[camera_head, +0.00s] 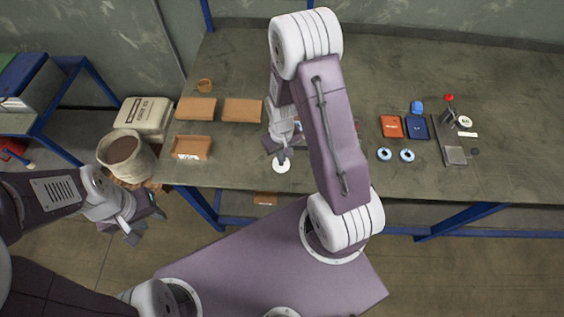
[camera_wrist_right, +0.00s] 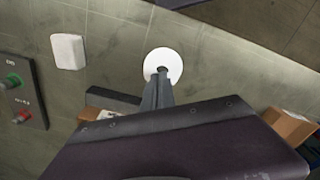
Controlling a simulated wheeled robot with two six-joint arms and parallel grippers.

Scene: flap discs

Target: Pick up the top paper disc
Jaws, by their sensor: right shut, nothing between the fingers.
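A white paper disc (camera_head: 281,165) lies near the table's front edge, left of centre in the head view. It also shows in the right wrist view (camera_wrist_right: 170,58), where my fingertips cover its middle. I cannot tell whether it is one disc or several stacked. My right gripper (camera_head: 281,158) points down at the disc, shut and empty. In the right wrist view its closed fingers (camera_wrist_right: 161,73) end over the disc's centre; whether they touch it is unclear. My left gripper (camera_head: 142,224) hangs off the table's front left, away from the disc; its opening is unclear.
Brown trays (camera_head: 193,147) stand left of the disc. A red item (camera_head: 391,127), a dark blue item (camera_head: 416,127) and two blue-ringed discs (camera_head: 407,156) lie to the right, before a lever tool (camera_head: 455,155). A bucket (camera_head: 126,155) stands off the table's left.

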